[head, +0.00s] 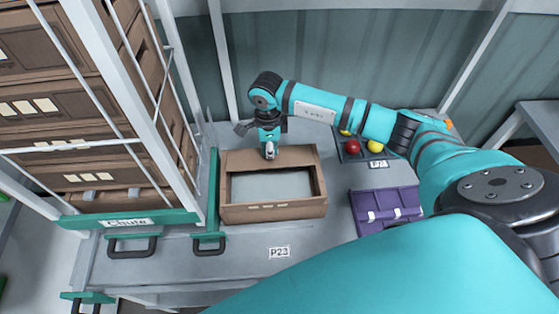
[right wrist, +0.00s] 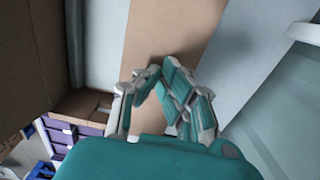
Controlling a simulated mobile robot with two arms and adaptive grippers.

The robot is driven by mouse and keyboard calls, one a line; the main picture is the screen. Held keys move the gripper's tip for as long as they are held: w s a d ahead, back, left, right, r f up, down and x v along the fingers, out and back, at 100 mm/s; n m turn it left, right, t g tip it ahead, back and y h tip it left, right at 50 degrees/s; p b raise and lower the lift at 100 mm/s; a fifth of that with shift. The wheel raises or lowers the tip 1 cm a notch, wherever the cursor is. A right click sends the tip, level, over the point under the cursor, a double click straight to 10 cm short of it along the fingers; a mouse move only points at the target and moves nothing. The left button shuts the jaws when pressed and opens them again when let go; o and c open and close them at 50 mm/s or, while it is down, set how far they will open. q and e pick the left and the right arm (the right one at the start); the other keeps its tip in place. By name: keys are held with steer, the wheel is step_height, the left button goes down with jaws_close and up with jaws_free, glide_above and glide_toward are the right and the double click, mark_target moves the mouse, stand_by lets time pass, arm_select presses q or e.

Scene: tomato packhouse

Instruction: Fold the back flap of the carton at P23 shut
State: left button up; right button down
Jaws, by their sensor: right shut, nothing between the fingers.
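The brown carton (head: 272,212) stands on the grey bench behind the P23 label (head: 279,252). Its middle is open and shows a grey inside. The back flap (head: 240,160) appears as a brown strip along the far edge; its exact angle is hard to tell. My right gripper (head: 269,154) points down at the middle of that strip, shut and empty. In the right wrist view the shut fingertips (right wrist: 163,70) are over a brown cardboard strip (right wrist: 175,25), touching or very close; I cannot tell which. My left gripper is not in view.
A purple case (head: 385,207) and a tray of red and yellow tomatoes (head: 352,146) are right of the carton. A green-edged chute (head: 125,220) with stacked brown cartons (head: 75,110) behind white bars stands left.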

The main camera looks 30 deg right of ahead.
steer(key=shift+f+b, duration=0.3)
steer(key=shift+f, duration=0.05)
steer(key=shift+r, duration=0.1)
stand_by(0.5)
steer(key=shift+r+p, duration=2.05)
steer(key=shift+r, duration=1.45)
